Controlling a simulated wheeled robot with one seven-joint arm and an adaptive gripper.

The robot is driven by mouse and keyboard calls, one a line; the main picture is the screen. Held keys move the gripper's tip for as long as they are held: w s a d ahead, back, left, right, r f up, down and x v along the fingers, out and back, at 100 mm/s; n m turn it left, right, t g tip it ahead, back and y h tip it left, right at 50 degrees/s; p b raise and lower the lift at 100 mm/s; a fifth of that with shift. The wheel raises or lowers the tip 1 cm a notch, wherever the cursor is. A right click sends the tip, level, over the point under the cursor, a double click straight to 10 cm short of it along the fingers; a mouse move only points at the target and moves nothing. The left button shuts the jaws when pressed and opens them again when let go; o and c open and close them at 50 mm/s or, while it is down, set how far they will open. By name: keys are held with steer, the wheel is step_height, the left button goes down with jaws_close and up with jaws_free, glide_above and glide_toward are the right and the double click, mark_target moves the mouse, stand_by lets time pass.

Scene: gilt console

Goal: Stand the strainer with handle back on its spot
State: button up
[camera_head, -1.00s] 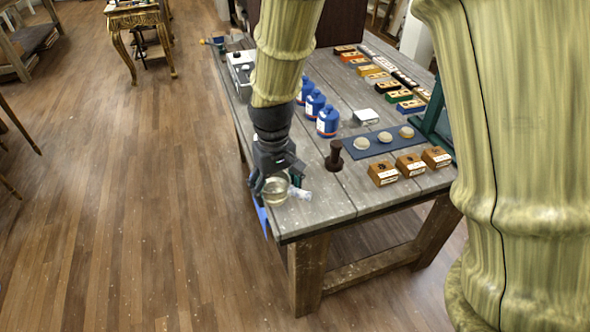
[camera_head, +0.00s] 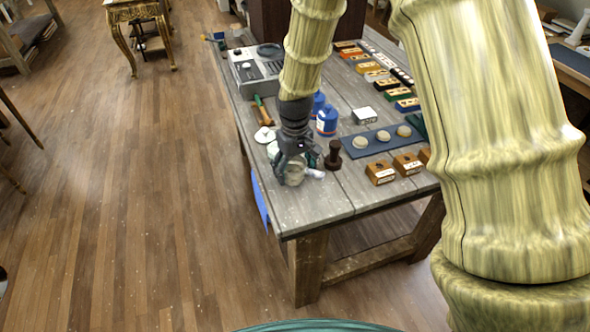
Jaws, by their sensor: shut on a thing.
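The strainer with handle (camera_head: 295,177) looks like a small pale, see-through cup, with a whitish piece that may be its handle pointing right. My gripper (camera_head: 293,164) points down and is shut on it, above the near left part of the grey plank table (camera_head: 315,205). The fingers hide part of the strainer. I cannot tell whether it touches the tabletop. Its spot is not clearly marked in this view.
A dark turned wooden piece (camera_head: 334,155) stands close right of my gripper. Blue bottles (camera_head: 327,121) stand behind it. A blue mat (camera_head: 360,151) with three round pieces and wooden blocks (camera_head: 380,172) lie farther right. A blue cloth-like piece (camera_head: 259,203) hangs at the left edge.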

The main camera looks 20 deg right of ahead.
steer(key=shift+f, duration=0.7)
steer(key=shift+f, duration=0.2)
steer(key=o, duration=1.1)
steer(key=shift+r, duration=0.1)
steer(key=shift+r+b, duration=1.75)
steer(key=shift+r, duration=4.4)
